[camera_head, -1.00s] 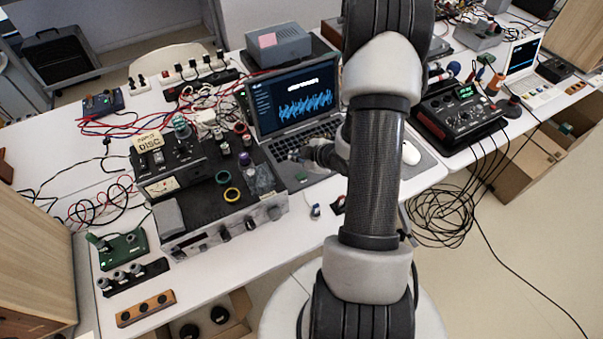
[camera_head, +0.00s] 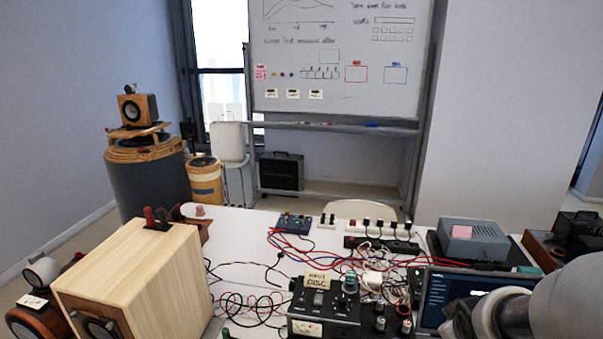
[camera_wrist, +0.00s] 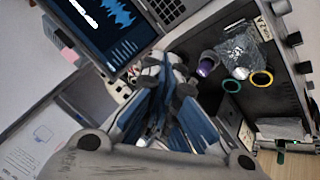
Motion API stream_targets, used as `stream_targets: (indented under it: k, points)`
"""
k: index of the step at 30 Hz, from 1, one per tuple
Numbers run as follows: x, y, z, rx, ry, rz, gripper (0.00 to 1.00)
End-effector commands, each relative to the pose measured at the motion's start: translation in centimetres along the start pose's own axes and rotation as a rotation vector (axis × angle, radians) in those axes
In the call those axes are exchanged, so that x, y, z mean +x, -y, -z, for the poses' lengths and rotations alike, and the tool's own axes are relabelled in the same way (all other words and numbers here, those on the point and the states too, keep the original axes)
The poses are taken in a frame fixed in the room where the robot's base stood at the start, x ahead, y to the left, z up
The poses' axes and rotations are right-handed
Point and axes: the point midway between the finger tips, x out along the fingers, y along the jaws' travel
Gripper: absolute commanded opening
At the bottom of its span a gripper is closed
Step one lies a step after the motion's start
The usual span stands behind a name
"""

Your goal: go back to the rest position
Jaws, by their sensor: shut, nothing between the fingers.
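My gripper (camera_wrist: 163,78) shows in the wrist view with its fingers together and nothing between them. It points down over the table, between the laptop (camera_wrist: 100,25) and a dark-topped amplifier unit (camera_wrist: 285,100). In the head view part of my arm (camera_head: 575,300) fills the lower right corner, in front of the laptop (camera_head: 465,290). The fingertips cannot be made out clearly there. No rest position is marked in either view.
A wooden speaker box (camera_head: 140,275) stands at the lower left. Cables and a black device with a "DISC" label (camera_head: 318,281) lie on the table. A grey box (camera_head: 472,240) is behind the laptop. A whiteboard (camera_head: 340,60) stands beyond the table.

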Motion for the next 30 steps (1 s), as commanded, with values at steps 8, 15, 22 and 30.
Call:
stream_targets:
  k: [8, 15, 22, 30]
  points:
    - [-12.8, 7.3, 0.4, 0.246, 0.04, 0.094, 0.0]
    - [-20.1, 14.1, -2.5, 0.381, 0.08, 0.248, 0.0]
    - [-22.2, 16.4, -3.9, 0.415, 0.104, 0.309, 0.0]
    - [-22.2, 16.4, -3.9, 0.415, 0.105, 0.309, 0.0]
